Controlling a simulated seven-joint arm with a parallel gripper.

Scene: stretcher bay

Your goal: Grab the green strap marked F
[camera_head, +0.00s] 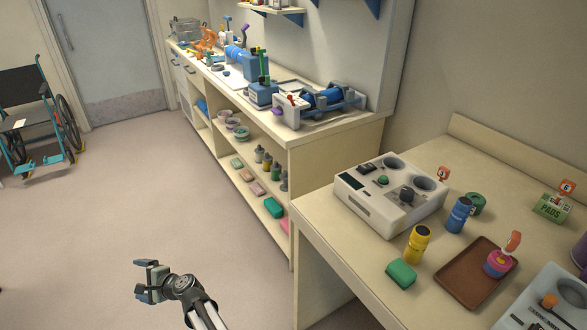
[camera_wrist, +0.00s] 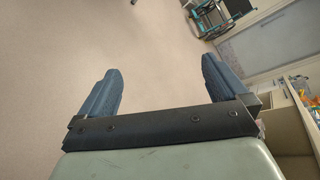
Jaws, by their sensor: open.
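No letter F is readable on anything in view, so I cannot tell which thing is the green strap. A green ring-shaped roll (camera_head: 477,203) lies on the right-hand table behind a blue cylinder. A thin green upright piece (camera_head: 264,66) shows on the far counter by blue equipment; its nature is too small to tell. My gripper (camera_head: 141,281) is at the lower left in the head view, over open floor, left of both worktops. In the wrist view my gripper (camera_wrist: 161,68) has its two fingers wide apart, with only floor between them.
The right-hand table (camera_head: 318,241) holds a white device (camera_head: 392,194), yellow cylinder (camera_head: 417,244), green block (camera_head: 401,274), brown tray (camera_head: 457,291) and green pads box (camera_head: 552,208). A shelved counter (camera_head: 340,157) stands behind. A wheelchair (camera_head: 40,118) is far left. The floor between is clear.

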